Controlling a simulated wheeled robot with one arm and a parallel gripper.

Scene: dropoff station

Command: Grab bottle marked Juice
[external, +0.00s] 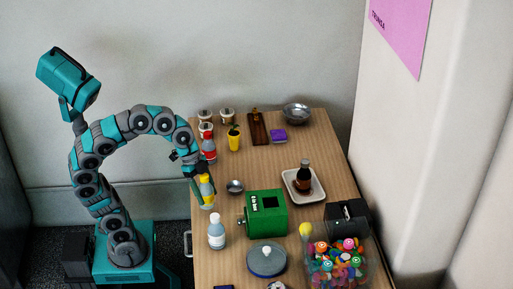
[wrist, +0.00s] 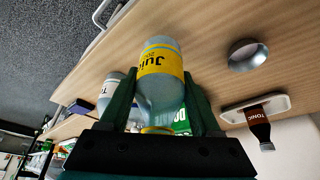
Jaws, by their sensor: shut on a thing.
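The bottle marked Juice (wrist: 160,62) has a yellow label and a pale bluish body. In the wrist view it sits between the two dark green fingers of my gripper (wrist: 160,88), which are shut on it. In the external view the same bottle (external: 207,189) shows its yellow label near the table's left edge, just under my gripper (external: 203,181). Whether its base touches the table is hard to tell.
A white bottle (external: 216,233) stands in front, near a green box (external: 267,214). A small metal bowl (external: 235,186) is close on the right. A red-labelled bottle (external: 209,149) and a yellow cup (external: 234,138) stand behind.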

